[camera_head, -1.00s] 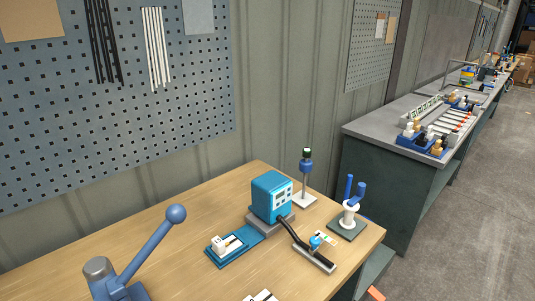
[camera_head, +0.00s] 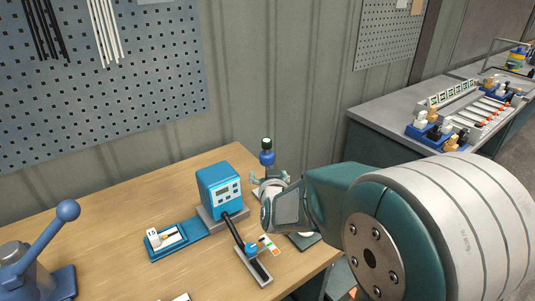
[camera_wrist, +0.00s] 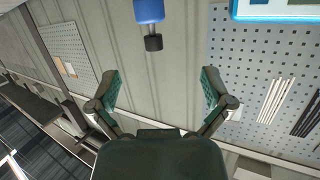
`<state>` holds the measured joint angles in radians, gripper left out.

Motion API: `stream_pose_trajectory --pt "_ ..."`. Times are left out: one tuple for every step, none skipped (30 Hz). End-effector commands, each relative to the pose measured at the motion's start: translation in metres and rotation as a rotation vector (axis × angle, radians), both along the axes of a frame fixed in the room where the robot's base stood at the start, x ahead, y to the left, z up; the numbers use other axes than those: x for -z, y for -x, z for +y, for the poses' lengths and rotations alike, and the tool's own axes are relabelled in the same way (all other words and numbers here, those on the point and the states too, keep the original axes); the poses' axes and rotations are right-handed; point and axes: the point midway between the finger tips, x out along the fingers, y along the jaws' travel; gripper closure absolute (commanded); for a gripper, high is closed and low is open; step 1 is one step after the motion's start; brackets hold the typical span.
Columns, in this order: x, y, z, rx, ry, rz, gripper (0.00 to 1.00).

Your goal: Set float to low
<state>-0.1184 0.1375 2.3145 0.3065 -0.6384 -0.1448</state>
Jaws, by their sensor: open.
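The float is a blue cylinder (camera_head: 267,157) near the top of an upright post, with a dark cap (camera_head: 267,143) just above it, at the back of the wooden bench. My gripper (camera_head: 268,186) is in front of the post and lower than the float, hiding the lower post and most of its base. In the wrist view, which is upside down, the blue float (camera_wrist: 149,10) and black cap (camera_wrist: 153,43) show beyond the fingertips, a little left of centre. My gripper (camera_wrist: 160,82) is open, with nothing between its fingers.
A blue meter box (camera_head: 219,190) stands left of my gripper, with a blue sample tray (camera_head: 176,240) beside it. A black probe in a holder (camera_head: 256,264) lies in front. A blue-handled lever press (camera_head: 40,245) is at left. The bench's left middle is clear.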

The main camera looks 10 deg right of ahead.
Motion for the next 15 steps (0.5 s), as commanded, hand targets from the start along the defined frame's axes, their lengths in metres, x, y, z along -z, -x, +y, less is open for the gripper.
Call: stream_pose_trajectory --pt "0.013 -0.01 0.001 0.019 0.015 -0.036 0.0" --pt "0.017 -0.015 0.0 0.033 0.023 -0.065 0.0" --pt "0.023 -0.021 -0.001 0.049 0.035 -0.101 0.0" --pt "0.026 -0.024 -0.001 0.061 0.046 -0.126 0.0" --pt "0.03 -0.026 -0.002 0.072 0.054 -0.149 0.0" --pt "0.033 -0.029 -0.004 0.086 0.065 -0.177 0.0" --pt "0.035 -0.031 -0.005 0.094 0.072 -0.194 0.0" --pt "0.037 -0.032 -0.006 0.101 0.078 -0.21 0.0" --pt "0.039 -0.033 -0.008 0.109 0.083 -0.227 0.0" --pt "0.04 -0.033 -0.009 0.113 0.087 -0.235 0.0" --pt "0.04 -0.034 -0.01 0.117 0.088 -0.242 0.0" --pt "0.041 -0.035 -0.012 0.121 0.09 -0.249 0.0" --pt "0.04 -0.037 -0.013 0.122 0.089 -0.252 0.0" --pt "0.04 -0.039 -0.014 0.123 0.09 -0.253 0.0" --pt "0.04 -0.043 -0.016 0.123 0.089 -0.253 0.0"
